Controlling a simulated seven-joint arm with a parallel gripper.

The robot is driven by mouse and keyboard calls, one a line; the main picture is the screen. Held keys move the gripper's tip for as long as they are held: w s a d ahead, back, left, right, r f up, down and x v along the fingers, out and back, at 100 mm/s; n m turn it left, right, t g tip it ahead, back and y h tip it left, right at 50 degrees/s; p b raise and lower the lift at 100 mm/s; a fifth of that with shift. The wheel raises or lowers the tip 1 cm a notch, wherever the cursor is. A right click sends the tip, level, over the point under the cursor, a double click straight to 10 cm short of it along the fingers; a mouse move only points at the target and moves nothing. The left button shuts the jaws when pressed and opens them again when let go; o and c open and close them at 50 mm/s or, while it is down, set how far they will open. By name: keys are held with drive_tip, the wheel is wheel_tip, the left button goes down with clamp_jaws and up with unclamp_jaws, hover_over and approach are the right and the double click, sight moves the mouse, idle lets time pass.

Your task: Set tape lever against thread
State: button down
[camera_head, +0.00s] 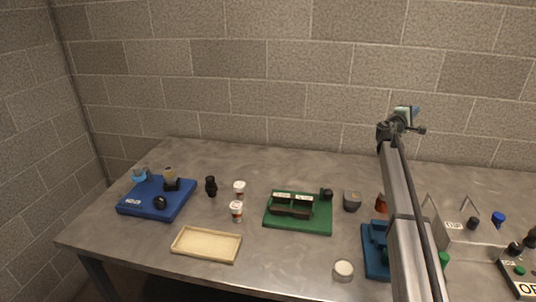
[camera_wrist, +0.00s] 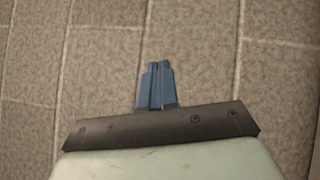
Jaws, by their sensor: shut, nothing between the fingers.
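My gripper (camera_head: 416,111) is raised high above the right part of the table, in front of the block wall. In the wrist view its blue fingers (camera_wrist: 158,84) are together with nothing between them, and only wall shows behind. I cannot pick out a tape lever or a thread for certain. Two small white-and-brown rolls or cups, one farther back (camera_head: 239,187) and one nearer (camera_head: 237,209), stand left of a green board (camera_head: 312,222). The green board carries a dark holder (camera_head: 291,209) with two white labels. My gripper is far from all of these.
A blue board (camera_head: 140,208) with small parts lies at the left. An empty cream tray (camera_head: 206,259) is at the front. A black part (camera_head: 211,186), a grey block (camera_head: 352,200) and a round white-topped item (camera_head: 343,269) stand loose. My arm hides part of a blue fixture (camera_head: 374,262).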

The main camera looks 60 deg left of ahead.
drive_tip(key=s+a, duration=1.5)
drive_tip(key=a, duration=0.1)
drive_tip(key=s+a+y, duration=0.1)
drive_tip(key=s+a, duration=0.7)
drive_tip(key=s, duration=0.6)
drive_tip(key=s+a+m, duration=0.1)
drive_tip(key=s+a, duration=0.6)
drive_tip(key=s, duration=0.8)
drive_tip(key=s+a+y, duration=0.1)
drive_tip(key=s+a, duration=0.7)
drive_tip(key=s, duration=0.6)
drive_tip(key=s+a+m+y, duration=0.1)
drive_tip(key=s+a, duration=0.2)
drive_tip(key=s, duration=4)
drive_tip(key=s+d+f+n+g, duration=0.1)
drive_tip(key=s+d+f+g, duration=0.1)
drive_tip(key=s+f, duration=0.9)
wheel_tip(320, 180, down, 3)
drive_tip(key=shift+s+d+f+n, duration=0.1)
drive_tip(key=shift+s+d+n, duration=0.2)
drive_tip(key=shift+s, duration=0.1)
drive_tip(key=shift+w, duration=0.1)
